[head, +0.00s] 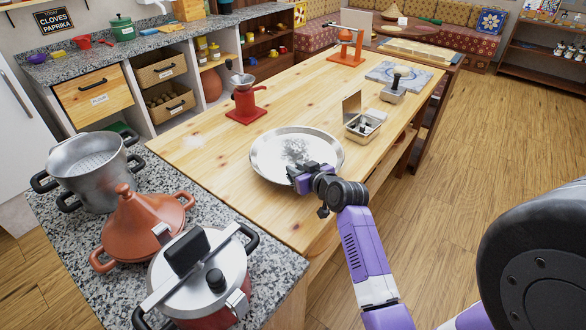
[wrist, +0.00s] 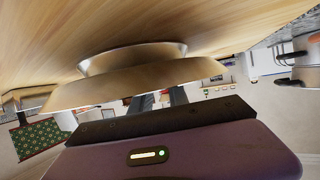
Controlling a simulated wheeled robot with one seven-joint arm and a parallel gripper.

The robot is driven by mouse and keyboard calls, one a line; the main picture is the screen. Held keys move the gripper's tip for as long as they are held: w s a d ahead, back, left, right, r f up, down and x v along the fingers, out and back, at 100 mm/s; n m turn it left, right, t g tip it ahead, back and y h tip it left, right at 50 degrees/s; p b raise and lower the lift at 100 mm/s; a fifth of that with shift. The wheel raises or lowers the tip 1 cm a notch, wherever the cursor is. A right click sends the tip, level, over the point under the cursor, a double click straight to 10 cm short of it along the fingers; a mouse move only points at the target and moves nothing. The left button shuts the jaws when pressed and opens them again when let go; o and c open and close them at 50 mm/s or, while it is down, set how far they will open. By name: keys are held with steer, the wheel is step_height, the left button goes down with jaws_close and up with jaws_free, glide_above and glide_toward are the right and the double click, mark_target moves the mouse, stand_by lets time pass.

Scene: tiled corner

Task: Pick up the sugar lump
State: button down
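I cannot make out a sugar lump in either view. A round metal tray (head: 262,158) with a patterned centre lies on the wooden table. My gripper (head: 296,176) is over the tray's near right part in the head view, and it hides what lies under it. In the wrist view the table is at the top and the tray (wrist: 140,88) shows edge-on in front of my gripper (wrist: 162,98). The two fingers stand apart with a gap between them. Their tips are hidden behind the tray's rim, and no held thing shows.
An open tin (head: 372,130) with small pieces inside stands right of the tray. A red grinder (head: 246,108) stands behind it. A pot (head: 88,172), a tagine (head: 140,225) and a pressure cooker (head: 200,285) crowd the granite counter at left. The table is bare between grinder and tin.

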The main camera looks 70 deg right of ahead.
stand_by(0.3)
step_height(320, 180, up, 20)
stand_by(0.5)
steer(key=shift+a, duration=0.1)
